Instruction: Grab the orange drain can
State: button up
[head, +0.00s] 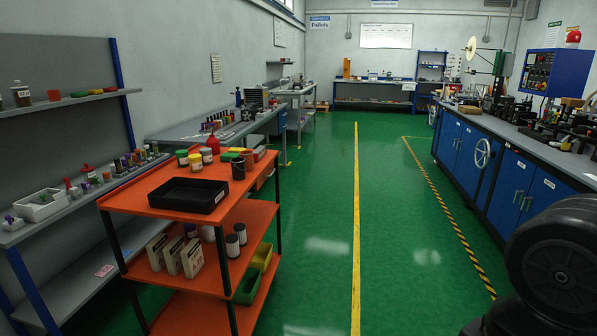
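No can that I can surely call the orange drain can stands out in the head view. An orange-brown container (259,153) stands at the back right of the orange cart's top; it is small, and I cannot tell if it is a can. Near it are a dark can (238,169), a red bottle (213,144) and several small jars with coloured lids (195,162). My gripper is not in view; only a dark part of my arm shows at the lower right.
The orange cart (150,203) stands at left with a black tray (190,196) on top and boxes and jars below. Grey shelves (70,232) stand left of it. A blue-fronted bench (513,190) runs along the right. The green floor between is clear.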

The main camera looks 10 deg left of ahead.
aim_at(248, 155)
jog(key=i+l+u, duration=0.15)
jog(key=i+u, duration=0.3)
jog(key=i+l+u, duration=0.45)
jog(key=i, duration=0.2)
jog(key=i+l+u, duration=0.9)
jog(key=l, duration=0.2)
jog(key=i+l+u, duration=0.25)
jog(key=l+u, duration=0.2)
jog(key=l, duration=0.3)
